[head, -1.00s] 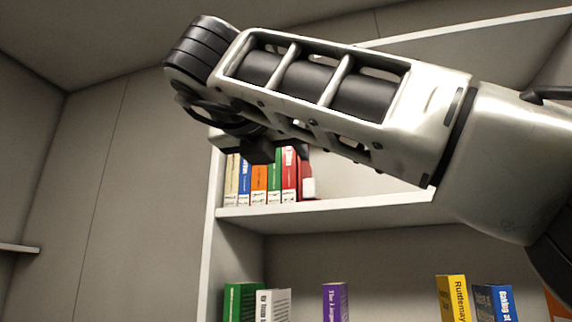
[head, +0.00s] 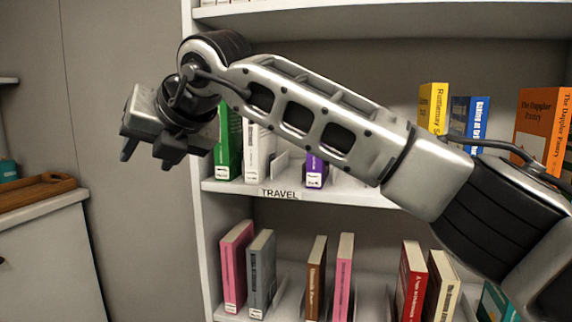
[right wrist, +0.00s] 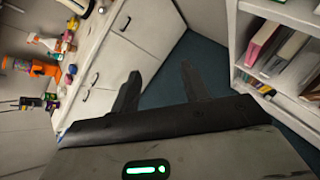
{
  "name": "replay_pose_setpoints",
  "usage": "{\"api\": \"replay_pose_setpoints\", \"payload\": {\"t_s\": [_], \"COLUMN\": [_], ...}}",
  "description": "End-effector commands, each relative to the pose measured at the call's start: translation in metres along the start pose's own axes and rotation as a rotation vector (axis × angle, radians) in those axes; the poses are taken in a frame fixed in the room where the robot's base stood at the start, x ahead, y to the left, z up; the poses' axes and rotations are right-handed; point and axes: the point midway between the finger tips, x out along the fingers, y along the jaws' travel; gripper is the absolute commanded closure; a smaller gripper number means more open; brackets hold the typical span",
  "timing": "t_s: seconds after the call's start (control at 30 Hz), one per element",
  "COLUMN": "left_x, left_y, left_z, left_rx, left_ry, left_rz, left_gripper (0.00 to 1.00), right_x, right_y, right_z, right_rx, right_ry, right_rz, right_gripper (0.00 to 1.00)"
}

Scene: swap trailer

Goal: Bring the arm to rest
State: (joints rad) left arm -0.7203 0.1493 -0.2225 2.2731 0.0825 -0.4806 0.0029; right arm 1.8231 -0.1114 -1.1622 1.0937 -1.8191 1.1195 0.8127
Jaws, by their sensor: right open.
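My right arm crosses the head view from the lower right to the upper left, in front of the bookshelf. My right gripper (head: 148,152) hangs at its end, left of the shelf's side edge, with its fingers pointing down. In the right wrist view its two dark fingers (right wrist: 158,88) stand apart with nothing between them, above the blue floor. The gripper is open and empty. My left gripper is not in either view.
The bookshelf (head: 345,193) holds several books, with a "TRAVEL" label on one shelf edge. A counter (head: 35,222) with a wooden tray (head: 38,190) stands at the left. The right wrist view shows cabinets (right wrist: 120,60) with bottles on top. Floor (right wrist: 205,60) between is clear.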

Motion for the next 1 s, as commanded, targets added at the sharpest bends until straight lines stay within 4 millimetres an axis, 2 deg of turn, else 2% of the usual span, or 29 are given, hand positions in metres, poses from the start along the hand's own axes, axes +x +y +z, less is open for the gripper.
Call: {"api": "replay_pose_setpoints", "payload": {"t_s": [0.03, 0.13, 0.27, 0.37, 0.47, 0.57, 0.67, 0.77, 0.8, 0.87, 0.9, 0.97, 1.0], "left_x": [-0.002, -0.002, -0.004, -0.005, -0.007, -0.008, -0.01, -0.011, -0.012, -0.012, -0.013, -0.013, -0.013], "left_y": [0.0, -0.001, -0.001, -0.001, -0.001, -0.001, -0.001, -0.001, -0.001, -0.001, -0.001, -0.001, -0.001], "left_z": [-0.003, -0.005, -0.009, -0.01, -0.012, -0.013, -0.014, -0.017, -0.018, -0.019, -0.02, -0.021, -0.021], "left_rx": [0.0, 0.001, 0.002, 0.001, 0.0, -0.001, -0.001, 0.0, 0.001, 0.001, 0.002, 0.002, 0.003], "left_ry": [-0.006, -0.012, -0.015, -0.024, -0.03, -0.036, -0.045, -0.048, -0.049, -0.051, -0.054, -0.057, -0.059], "left_rz": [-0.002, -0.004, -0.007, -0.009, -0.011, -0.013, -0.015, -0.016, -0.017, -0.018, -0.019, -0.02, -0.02], "left_gripper": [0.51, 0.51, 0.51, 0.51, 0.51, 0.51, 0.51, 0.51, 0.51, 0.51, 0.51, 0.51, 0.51], "right_x": [0.016, 0.026, 0.017, 0.004, -0.007, -0.013, -0.014, -0.013, -0.013, -0.014, -0.015, -0.019, -0.022], "right_y": [0.01, 0.032, 0.043, 0.031, 0.0, -0.047, -0.104, -0.163, -0.185, -0.215, -0.232, -0.253, -0.265], "right_z": [-0.026, -0.061, -0.083, -0.087, -0.089, -0.098, -0.121, -0.162, -0.183, -0.218, -0.244, -0.285, -0.313], "right_rx": [0.069, 0.222, 0.485, 0.73, 1.003, 1.295, 1.598, 1.902, 2.021, 2.189, 2.296, 2.446, 2.54], "right_ry": [0.073, 0.151, 0.172, 0.133, 0.056, -0.055, -0.184, -0.323, -0.377, -0.456, -0.503, -0.567, -0.606], "right_rz": [0.16, 0.454, 0.796, 1.011, 1.171, 1.27, 1.3, 1.26, 1.225, 1.155, 1.098, 0.998, 0.922], "right_gripper": [0.55, 0.55, 0.55, 0.55, 0.55, 0.55, 0.55, 0.55, 0.55, 0.55, 0.55, 0.55, 0.55]}}
